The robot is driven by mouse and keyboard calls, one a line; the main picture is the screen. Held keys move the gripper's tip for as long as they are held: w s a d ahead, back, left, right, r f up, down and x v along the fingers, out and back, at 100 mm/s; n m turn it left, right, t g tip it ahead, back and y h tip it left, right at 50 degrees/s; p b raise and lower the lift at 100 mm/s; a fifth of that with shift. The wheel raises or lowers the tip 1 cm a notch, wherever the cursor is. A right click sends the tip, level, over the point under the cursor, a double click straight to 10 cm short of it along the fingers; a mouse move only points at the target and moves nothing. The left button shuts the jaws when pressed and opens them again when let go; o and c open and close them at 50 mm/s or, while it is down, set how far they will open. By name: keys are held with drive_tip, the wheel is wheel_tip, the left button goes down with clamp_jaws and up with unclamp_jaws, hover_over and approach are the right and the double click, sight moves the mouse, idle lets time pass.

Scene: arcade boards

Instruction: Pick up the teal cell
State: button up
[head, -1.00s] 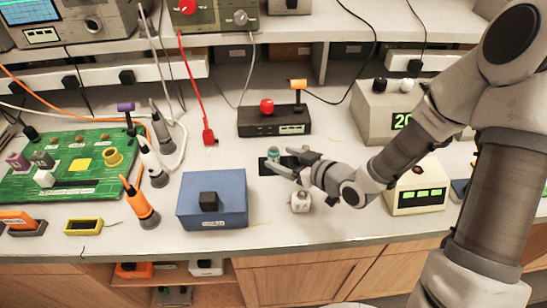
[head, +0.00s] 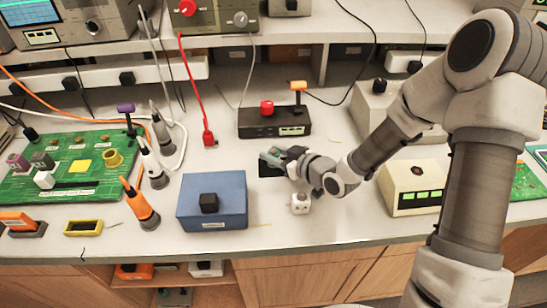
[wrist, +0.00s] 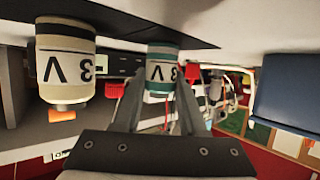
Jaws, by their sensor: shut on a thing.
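The teal cell, with cream and dark bands and "3V" on it, is between my two fingers in the upside-down wrist view (wrist: 162,58). My gripper (wrist: 160,95) is shut on it. In the head view my gripper (head: 272,156) is low over the black pad (head: 270,170), and it mostly hides the cell. The cell's base meets the dark pad in the wrist view, so I cannot tell whether any gap lies under it. A cream cell (wrist: 66,62) marked "3V" stands large at the left of the wrist view, apart from my fingers.
A blue box (head: 228,187) stands left of my gripper, and a black box (head: 272,124) with red and orange knobs stands behind it. A small white block (head: 300,203) sits in front. A beige box (head: 410,185) with green displays is at the right.

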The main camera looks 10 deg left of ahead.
sight(274, 151)
clamp_jaws()
drive_tip(key=shift+r, duration=0.85)
wheel_tip(274, 151, up, 3)
drive_tip(key=shift+f+p, duration=0.1)
drive_tip(key=shift+p, duration=0.25)
drive_tip(key=w+r+p+v, duration=0.1)
drive_tip(key=p+v, duration=0.1)
drive_tip(key=v, duration=1.1)
drive_tip(key=shift+d+r, duration=0.3)
